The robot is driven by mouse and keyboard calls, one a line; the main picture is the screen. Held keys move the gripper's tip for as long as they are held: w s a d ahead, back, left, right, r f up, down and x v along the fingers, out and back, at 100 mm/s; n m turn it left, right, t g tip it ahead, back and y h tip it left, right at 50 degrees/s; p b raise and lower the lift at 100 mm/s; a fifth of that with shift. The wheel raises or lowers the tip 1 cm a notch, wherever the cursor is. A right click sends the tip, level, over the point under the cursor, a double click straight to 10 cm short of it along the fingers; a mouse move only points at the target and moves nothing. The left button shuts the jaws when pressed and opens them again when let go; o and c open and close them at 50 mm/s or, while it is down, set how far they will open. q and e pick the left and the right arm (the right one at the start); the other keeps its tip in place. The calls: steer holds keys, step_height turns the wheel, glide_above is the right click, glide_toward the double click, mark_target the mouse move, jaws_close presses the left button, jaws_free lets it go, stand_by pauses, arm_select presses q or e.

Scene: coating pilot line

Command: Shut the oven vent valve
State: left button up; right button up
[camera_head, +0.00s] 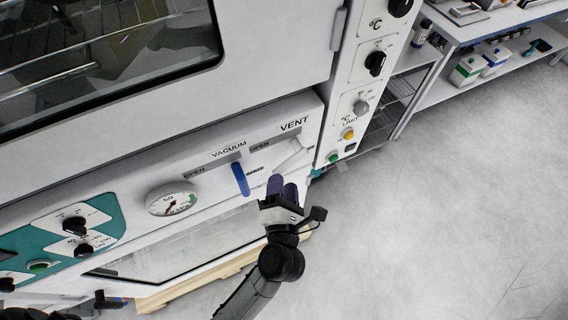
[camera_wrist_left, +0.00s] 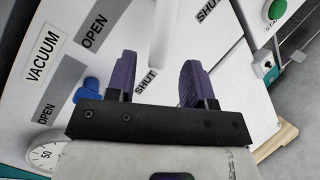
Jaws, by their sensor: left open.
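The pale vent lever (camera_head: 290,158) sits under the VENT label on the white oven panel (camera_head: 158,161) and slants down to the left. In the left wrist view a pale shape between the fingers looks like this lever (camera_wrist_left: 166,38). My left gripper (camera_head: 283,185), with purple fingers, is open just below the lever's lower end in the head view. It also shows in the left wrist view (camera_wrist_left: 158,82), fingers apart. I cannot tell whether it touches the lever. My right gripper is not in view.
The blue vacuum lever (camera_head: 240,179) is close to the left of my gripper; it also shows in the left wrist view (camera_wrist_left: 88,90). A round gauge (camera_head: 172,198) is further left. A knob column (camera_head: 362,100) stands right. The floor at right is clear.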

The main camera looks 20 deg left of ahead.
mark_target(283, 167)
arm_select(q)
steer(key=shift+x, duration=2.75)
jaws_close()
